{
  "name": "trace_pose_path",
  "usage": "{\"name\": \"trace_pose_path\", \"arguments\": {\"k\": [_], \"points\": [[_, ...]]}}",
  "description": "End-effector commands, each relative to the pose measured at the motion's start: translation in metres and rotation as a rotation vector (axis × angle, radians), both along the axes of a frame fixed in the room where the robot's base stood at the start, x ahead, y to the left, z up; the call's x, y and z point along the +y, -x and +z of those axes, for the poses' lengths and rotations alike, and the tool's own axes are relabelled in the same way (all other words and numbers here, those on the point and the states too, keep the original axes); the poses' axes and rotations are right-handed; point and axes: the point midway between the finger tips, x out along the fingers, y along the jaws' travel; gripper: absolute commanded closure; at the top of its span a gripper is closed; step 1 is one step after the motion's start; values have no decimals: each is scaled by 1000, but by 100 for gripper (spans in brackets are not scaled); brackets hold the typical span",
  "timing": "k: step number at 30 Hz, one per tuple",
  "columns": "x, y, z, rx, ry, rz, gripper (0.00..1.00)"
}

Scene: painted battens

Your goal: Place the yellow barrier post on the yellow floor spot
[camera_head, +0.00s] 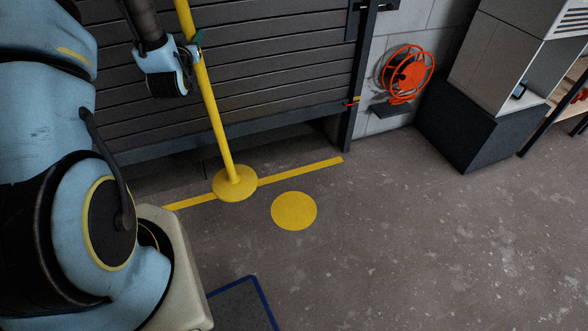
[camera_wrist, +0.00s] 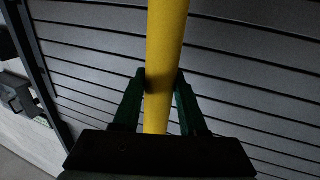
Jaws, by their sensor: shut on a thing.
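The yellow barrier post (camera_head: 214,112) has a round yellow base and leans a little in the head view. Its base is over the yellow floor line, left of the yellow floor spot (camera_head: 294,211) and apart from it. I cannot tell whether the base touches the floor. My gripper (camera_head: 197,42) is shut on the upper part of the post. In the wrist view the post (camera_wrist: 167,45) passes between the two dark fingers of my gripper (camera_wrist: 161,92). The top of the post is out of view.
A grey slatted shutter (camera_head: 270,60) stands close behind the post. A yellow line (camera_head: 305,171) runs along the floor. A blue-edged dark mat (camera_head: 241,305) lies at the front. An orange reel (camera_head: 406,72) and a dark-based cabinet (camera_head: 470,130) are at right. The floor right of the spot is clear.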

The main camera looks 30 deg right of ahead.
Motion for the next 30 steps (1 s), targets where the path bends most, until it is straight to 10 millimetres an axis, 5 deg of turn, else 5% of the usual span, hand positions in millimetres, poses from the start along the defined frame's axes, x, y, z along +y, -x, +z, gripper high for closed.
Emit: {"name": "trace_pose_path", "arguments": {"k": [17, 30], "points": [[-136, 30, -94, -14, 1, -249, 100], [-229, 73, -151, -26, -11, -428, 100]]}}
